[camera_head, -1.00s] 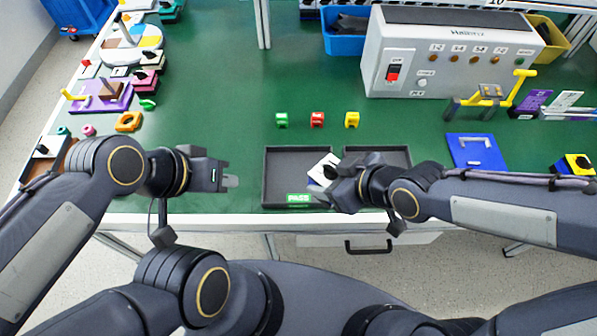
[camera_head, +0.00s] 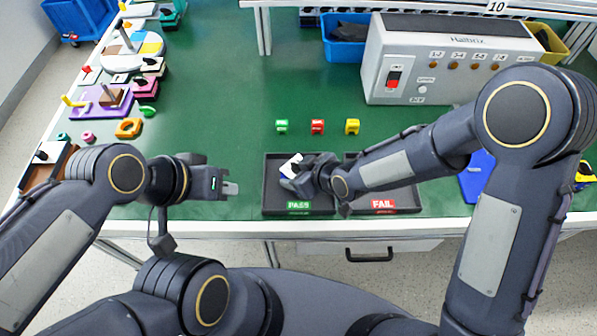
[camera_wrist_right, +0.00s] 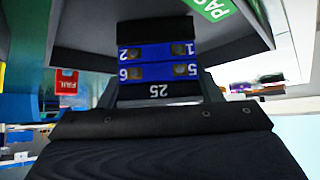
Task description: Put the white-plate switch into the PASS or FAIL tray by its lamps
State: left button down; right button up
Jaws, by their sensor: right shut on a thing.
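The white-plate switch (camera_head: 291,165) is over the PASS tray (camera_head: 270,185), its white plate facing up and left. My right gripper (camera_head: 299,182) is shut on it. In the right wrist view, the switch's blue body (camera_wrist_right: 158,62) shows white numbers between the fingers. Whether it touches the tray floor is not clear. The FAIL tray (camera_head: 408,203) is just right, partly covered by my right arm. My left gripper (camera_head: 230,188) hangs empty left of the PASS tray; its finger gap is unclear. The tester's orange lamps (camera_head: 454,65) show; whether they are lit is unclear.
Green, red and yellow blocks (camera_head: 317,127) stand behind the trays. The grey tester box (camera_head: 390,55) is at the back right. A blue plate (camera_head: 474,178) is partly hidden by my right arm. Several coloured parts (camera_head: 108,97) fill the left side.

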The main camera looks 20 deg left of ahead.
jog(key=shift+f+b, duration=0.25)
jog(key=shift+b, duration=0.1)
jog(key=o, duration=1.1)
